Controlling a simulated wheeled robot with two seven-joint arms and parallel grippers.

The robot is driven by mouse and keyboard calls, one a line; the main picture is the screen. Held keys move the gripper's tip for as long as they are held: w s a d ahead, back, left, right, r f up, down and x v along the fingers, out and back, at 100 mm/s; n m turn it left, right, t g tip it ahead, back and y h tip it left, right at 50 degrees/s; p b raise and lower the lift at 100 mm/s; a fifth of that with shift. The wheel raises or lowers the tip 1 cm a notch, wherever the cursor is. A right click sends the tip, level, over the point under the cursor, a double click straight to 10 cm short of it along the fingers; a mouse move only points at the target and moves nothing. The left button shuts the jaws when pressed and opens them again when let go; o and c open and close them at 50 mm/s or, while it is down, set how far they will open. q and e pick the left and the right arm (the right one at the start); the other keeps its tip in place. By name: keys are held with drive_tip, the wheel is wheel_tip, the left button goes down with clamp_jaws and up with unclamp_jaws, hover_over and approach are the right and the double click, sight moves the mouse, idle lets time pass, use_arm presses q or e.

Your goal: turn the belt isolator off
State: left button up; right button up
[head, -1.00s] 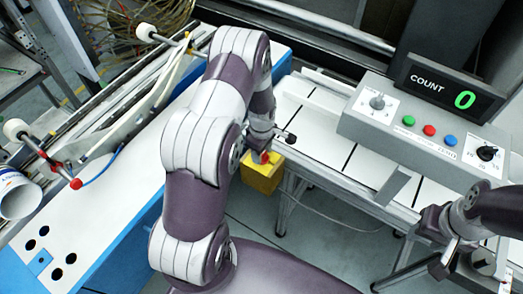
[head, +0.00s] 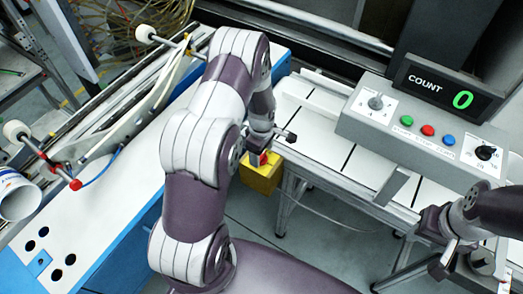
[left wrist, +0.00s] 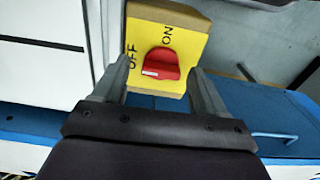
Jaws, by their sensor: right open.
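The belt isolator is a yellow box (head: 262,177) with a red knob, below the left end of the white conveyor in the head view. In the left wrist view the yellow face (left wrist: 187,43) reads OFF on the left and ON at the top. My left gripper (left wrist: 160,80) is open, a finger on each side of the knob with gaps visible. In the head view my arm partly hides the isolator. My right gripper (head: 447,258) is open and empty at the lower right.
A grey control box (head: 405,130) with dials and coloured buttons stands on the conveyor, beside a COUNT display (head: 440,90) reading 0. A blue-and-white bench (head: 115,190) with a white cup (head: 18,196) is on the left. Floor shows between bench and conveyor.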

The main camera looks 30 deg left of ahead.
use_arm(q)
wheel_tip(320, 180, up, 13)
drive_tip(key=b, duration=0.1)
drive_tip(key=shift+f, duration=0.15)
idle(0.4)
